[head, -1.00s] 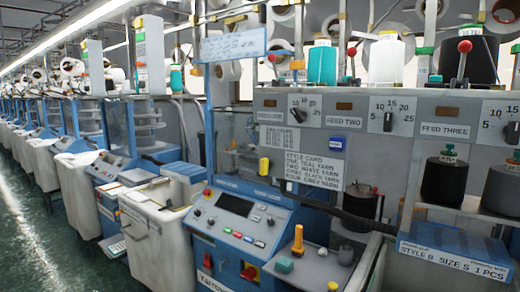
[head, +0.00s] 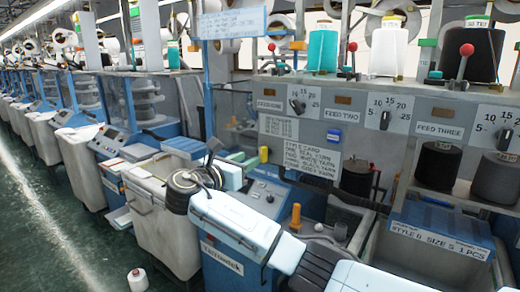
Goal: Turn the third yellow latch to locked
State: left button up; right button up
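A small yellow latch (head: 264,154) sits on the grey panel below the feed-one dial, beside the style card. I see no other yellow latch clearly, and cannot tell its number in a row. My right arm comes in from the lower right and crosses in front of the machine console. My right gripper (head: 213,149) is the dark part at the arm's far end, left of the yellow latch and apart from it in the picture. Its fingers are too small and blurred to show whether they are open. My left gripper is out of view.
The blue console (head: 270,190) is partly hidden by my arm. An orange peg (head: 296,217) stands right of it. A white bin (head: 160,222) stands left. Dark yarn cones (head: 438,166) sit on the right shelf. A white cone (head: 137,280) lies on the green floor.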

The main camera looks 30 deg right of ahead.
aim_at(261, 152)
jog(key=p+x, duration=0.1)
jog(key=x, duration=0.6)
grip_shut()
